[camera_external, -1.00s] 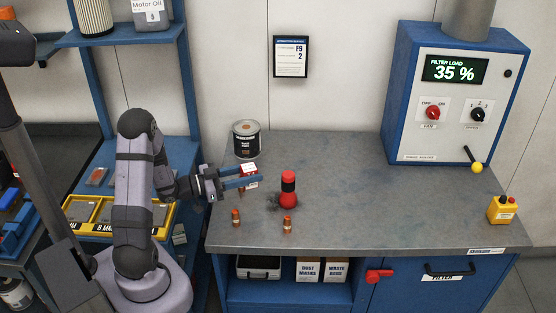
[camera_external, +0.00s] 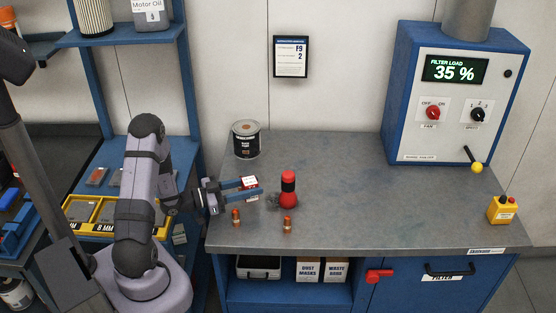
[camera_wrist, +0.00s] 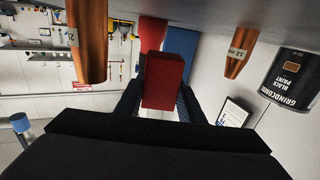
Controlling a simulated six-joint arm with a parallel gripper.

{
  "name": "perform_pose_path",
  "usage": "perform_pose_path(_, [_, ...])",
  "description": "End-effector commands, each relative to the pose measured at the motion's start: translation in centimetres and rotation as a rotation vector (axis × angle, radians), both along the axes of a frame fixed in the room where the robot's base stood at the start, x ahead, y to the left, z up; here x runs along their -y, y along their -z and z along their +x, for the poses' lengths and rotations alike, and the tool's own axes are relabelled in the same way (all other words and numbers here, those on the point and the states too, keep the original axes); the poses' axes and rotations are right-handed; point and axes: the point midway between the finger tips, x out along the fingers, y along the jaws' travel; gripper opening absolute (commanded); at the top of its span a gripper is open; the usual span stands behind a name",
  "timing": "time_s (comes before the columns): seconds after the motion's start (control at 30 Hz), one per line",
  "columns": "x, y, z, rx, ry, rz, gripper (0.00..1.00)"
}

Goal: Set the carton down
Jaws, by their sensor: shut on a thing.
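The carton is a small red box with white markings (camera_external: 249,181), held between the blue fingers of my gripper (camera_external: 246,187) over the left part of the workbench (camera_external: 365,205). In the wrist view the carton (camera_wrist: 164,80) is a plain red block between the two dark fingers (camera_wrist: 160,98). My gripper is shut on it, reaching in from the left. I cannot tell whether the carton's underside touches the bench top.
A red bottle with a black band (camera_external: 288,190) stands just right of the carton, with a grey lump (camera_external: 272,202) beside it. Two small copper-coloured cylinders (camera_external: 236,218) (camera_external: 287,225) stand in front. A paint can (camera_external: 246,139) stands behind.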

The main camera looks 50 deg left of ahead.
Motion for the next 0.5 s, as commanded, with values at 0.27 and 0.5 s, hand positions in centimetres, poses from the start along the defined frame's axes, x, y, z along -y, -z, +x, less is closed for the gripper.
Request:
perform_pose_path(0.27, [0.0,0.5,0.0,0.000,0.000,0.000,0.11])
perform_pose_path(0.5, [0.0,2.8,0.0,-0.001,0.000,-0.003,0.11])
